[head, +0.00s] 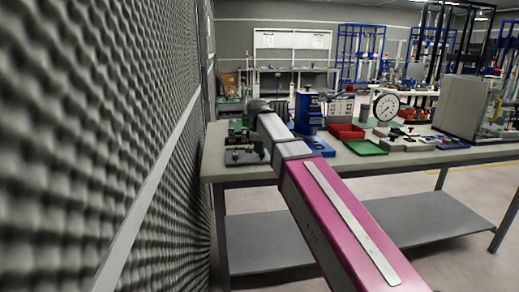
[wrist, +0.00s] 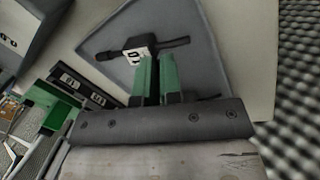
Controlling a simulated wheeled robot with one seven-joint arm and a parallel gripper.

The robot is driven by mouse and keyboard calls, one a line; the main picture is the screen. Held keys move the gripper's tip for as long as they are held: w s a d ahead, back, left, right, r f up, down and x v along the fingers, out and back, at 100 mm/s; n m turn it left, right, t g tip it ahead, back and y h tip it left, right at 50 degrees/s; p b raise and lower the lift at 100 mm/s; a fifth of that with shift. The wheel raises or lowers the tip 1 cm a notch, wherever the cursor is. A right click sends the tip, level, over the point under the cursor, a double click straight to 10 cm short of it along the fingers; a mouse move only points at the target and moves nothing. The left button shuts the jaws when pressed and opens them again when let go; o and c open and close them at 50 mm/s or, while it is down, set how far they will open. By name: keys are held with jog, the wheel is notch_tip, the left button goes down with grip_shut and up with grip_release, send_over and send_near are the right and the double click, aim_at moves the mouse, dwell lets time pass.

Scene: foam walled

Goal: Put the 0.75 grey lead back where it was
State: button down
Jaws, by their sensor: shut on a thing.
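My gripper (wrist: 154,78) has green fingers and is shut on a small dark piece with a white label, apparently the grey lead (wrist: 138,50). Dark ends stick out on both sides of it, and the label is too small to read. The lead is over a grey tray or mat (wrist: 205,70); I cannot tell whether it touches it. In the head view my gripper (head: 240,138) is at the left end of the workbench (head: 225,175), above a dark flat tray (head: 243,158). The lead cannot be made out there.
Black labelled blocks (wrist: 85,88) and a green tray (wrist: 48,105) lie left of the fingers in the wrist view. A foam wall (head: 100,130) runs close along the left. A blue device (head: 308,112), red bin (head: 346,131), green tray (head: 365,147) and dial gauge (head: 386,107) stand farther right.

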jog(key=shift+s+f, duration=0.1)
jog(key=shift+f, duration=0.5)
jog(key=c, duration=1.3)
grip_release()
jog(key=shift+r, duration=0.4)
jog(key=r, duration=0.4)
jog(key=s+r, duration=0.1)
jog(key=r, duration=0.3)
jog(key=s+r, duration=0.1)
jog(key=r, duration=0.3)
jog(key=shift+a+r, duration=0.15)
jog(key=shift+a, duration=0.05)
